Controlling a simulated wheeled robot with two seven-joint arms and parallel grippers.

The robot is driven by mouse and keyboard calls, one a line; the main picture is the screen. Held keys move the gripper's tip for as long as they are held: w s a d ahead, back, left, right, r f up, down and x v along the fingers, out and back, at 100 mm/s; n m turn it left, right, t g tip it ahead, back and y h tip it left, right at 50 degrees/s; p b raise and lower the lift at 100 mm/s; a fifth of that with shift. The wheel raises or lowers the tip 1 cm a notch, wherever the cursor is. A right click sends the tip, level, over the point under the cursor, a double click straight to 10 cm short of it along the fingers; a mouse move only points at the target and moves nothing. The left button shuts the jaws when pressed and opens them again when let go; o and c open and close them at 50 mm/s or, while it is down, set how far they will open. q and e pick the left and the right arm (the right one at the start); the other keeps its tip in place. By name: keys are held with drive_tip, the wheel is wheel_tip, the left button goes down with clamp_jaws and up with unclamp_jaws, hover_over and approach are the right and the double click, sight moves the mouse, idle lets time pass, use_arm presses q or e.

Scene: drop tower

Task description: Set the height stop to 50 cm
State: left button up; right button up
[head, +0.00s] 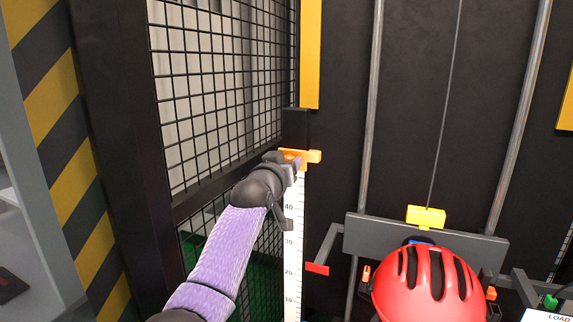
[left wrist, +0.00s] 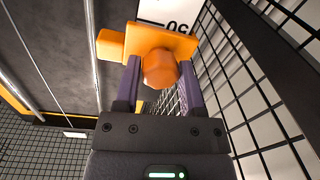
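The orange height stop (head: 314,156) sits on the white scale (head: 293,255), above the 40 mark, near the top of the visible scale in the head view. In the left wrist view the stop (left wrist: 150,42) lies across the scale, with an upside-down 50 (left wrist: 178,27) showing just past its edge. My left gripper (head: 292,165) is at the stop. In the left wrist view its two fingers flank the stop's orange knob (left wrist: 162,69) and appear closed on its sides. The exact reading is hidden by the gripper in the head view. My right gripper is not in view.
A black mesh guard (head: 225,85) stands left of the scale. To the right, a carriage plate (head: 362,237) with a yellow block (head: 426,217) runs between grey guide rods, above a red helmet (head: 428,283). A red-tipped bracket (head: 317,268) is beside the scale.

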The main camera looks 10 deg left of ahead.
use_arm(q)
drive_tip(key=o, duration=0.4)
drive_tip(key=shift+c, duration=0.2)
drive_tip(key=s+a+p, duration=0.1)
drive_tip(key=s+p, duration=0.1)
drive_tip(key=s, duration=0.8)
drive_tip(key=shift+a, duration=0.2)
